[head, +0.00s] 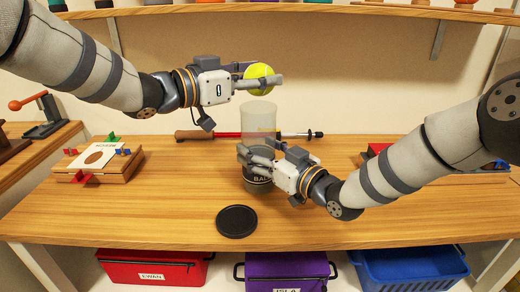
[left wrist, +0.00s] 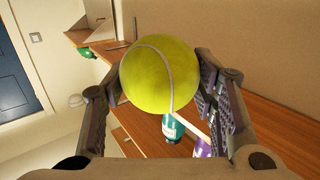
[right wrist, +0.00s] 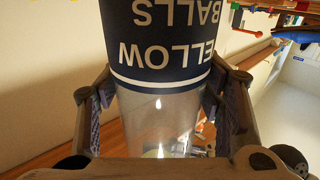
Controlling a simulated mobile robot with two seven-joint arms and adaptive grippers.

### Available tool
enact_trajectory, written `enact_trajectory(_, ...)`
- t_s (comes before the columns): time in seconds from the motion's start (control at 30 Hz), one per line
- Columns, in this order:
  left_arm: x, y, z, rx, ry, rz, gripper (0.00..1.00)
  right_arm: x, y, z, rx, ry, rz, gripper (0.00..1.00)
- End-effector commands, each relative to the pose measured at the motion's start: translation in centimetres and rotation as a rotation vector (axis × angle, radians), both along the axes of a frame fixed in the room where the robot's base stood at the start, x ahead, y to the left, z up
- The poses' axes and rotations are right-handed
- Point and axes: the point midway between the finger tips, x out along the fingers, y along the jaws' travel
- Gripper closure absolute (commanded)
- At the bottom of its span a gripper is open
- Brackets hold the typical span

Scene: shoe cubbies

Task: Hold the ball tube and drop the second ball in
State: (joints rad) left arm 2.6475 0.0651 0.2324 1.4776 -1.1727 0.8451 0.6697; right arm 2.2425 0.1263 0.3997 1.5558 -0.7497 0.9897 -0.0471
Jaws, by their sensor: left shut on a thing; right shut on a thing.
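The yellow-green ball (head: 258,75) is held in my left gripper (head: 262,82), above the tube's mouth and apart from it. In the left wrist view the ball (left wrist: 160,75) sits between both fingers. The ball tube (head: 262,118) stands upright on the table, clear above and dark-labelled below. My right gripper (head: 258,158) is shut around its middle. In the right wrist view the tube (right wrist: 160,60) shows the words YELLOW BALLS upside down, between the fingers (right wrist: 160,110). A faint yellowish patch shows through its clear wall; I cannot tell what it is.
A black round lid (head: 237,221) lies on the table in front of the tube. A red-shafted rod with a handle (head: 228,134) lies behind it. A wooden puzzle box (head: 97,160) is at the left. Red (head: 152,268), purple (head: 285,270) and blue (head: 410,268) bins stand below.

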Motion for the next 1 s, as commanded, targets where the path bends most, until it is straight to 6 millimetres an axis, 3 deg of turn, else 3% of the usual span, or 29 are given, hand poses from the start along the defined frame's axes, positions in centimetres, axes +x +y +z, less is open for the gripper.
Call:
enact_trajectory(0.2, 0.0, 0.0, -1.4, 0.000, 0.000, -0.001, 0.76, 0.0, 0.0, 0.0, 0.000, 0.000, 0.000, 0.68)
enact_trajectory(0.5, 0.0, 0.0, -1.6, 0.000, -0.001, 0.000, 0.76, 0.0, 0.0, 0.0, 0.000, 0.000, 0.000, 0.68)
enact_trajectory(0.53, 0.0, 0.0, -1.6, 0.000, -0.001, 0.000, 0.44, 0.0, 0.0, 0.0, 0.000, 0.000, 0.000, 0.68)
enact_trajectory(0.6, 0.0, 0.0, -1.6, 0.000, -0.001, 0.000, 0.28, 0.0, 0.0, 0.0, 0.000, 0.000, 0.000, 0.68)
enact_trajectory(1.0, -0.5, 0.7, -1.6, 0.002, 0.001, 0.001, 0.25, 0.0, 0.0, 0.0, 0.000, 0.000, 0.000, 0.68)
